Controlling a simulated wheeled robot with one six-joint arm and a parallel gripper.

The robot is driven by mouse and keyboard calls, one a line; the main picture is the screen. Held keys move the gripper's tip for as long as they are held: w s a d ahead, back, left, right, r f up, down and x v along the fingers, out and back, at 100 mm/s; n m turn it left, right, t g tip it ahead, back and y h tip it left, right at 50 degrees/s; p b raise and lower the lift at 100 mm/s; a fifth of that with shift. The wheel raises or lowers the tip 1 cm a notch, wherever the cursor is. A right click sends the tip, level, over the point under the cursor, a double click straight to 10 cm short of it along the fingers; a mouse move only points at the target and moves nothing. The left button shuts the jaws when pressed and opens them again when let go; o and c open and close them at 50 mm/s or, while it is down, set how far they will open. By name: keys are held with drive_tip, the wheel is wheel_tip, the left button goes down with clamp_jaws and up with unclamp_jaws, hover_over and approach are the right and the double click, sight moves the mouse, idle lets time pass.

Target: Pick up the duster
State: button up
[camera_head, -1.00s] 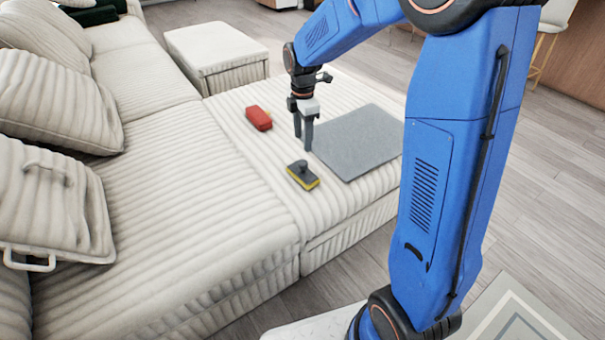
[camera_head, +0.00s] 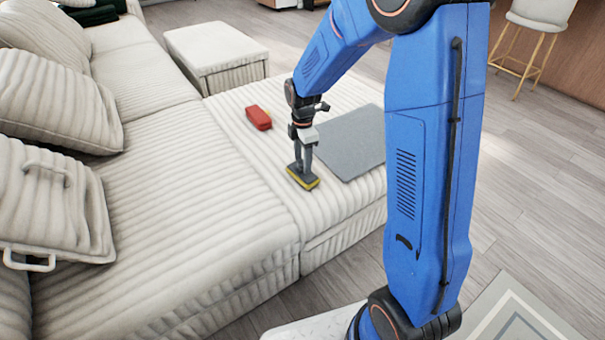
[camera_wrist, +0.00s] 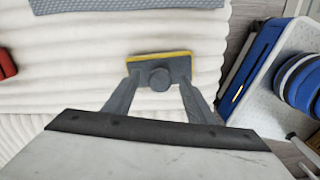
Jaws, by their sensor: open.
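The duster (camera_head: 303,179) is a small dark grey block with a yellow edge and a round knob on top. It lies on the cream ribbed sofa seat (camera_head: 250,160). My gripper (camera_head: 304,166) points down just over it, and its fingers partly hide the duster in the head view. In the wrist view the duster (camera_wrist: 175,66) lies ahead, its round knob between the two spread fingers of my gripper (camera_wrist: 160,92). The fingers are open, with a visible gap on each side of the knob.
A red object (camera_head: 258,117) lies on the seat behind and left of my gripper. A flat grey mat (camera_head: 350,147) lies to the right. Large cushions (camera_head: 60,110) lean at the left. A footstool (camera_head: 215,55) stands at the back. The seat left of the duster is clear.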

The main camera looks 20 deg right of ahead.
clamp_jaws()
wheel_tip(320, 180, up, 10)
idle(0.7)
drive_tip(key=c, duration=1)
unclamp_jaws()
drive_tip(key=shift+c, duration=0.2)
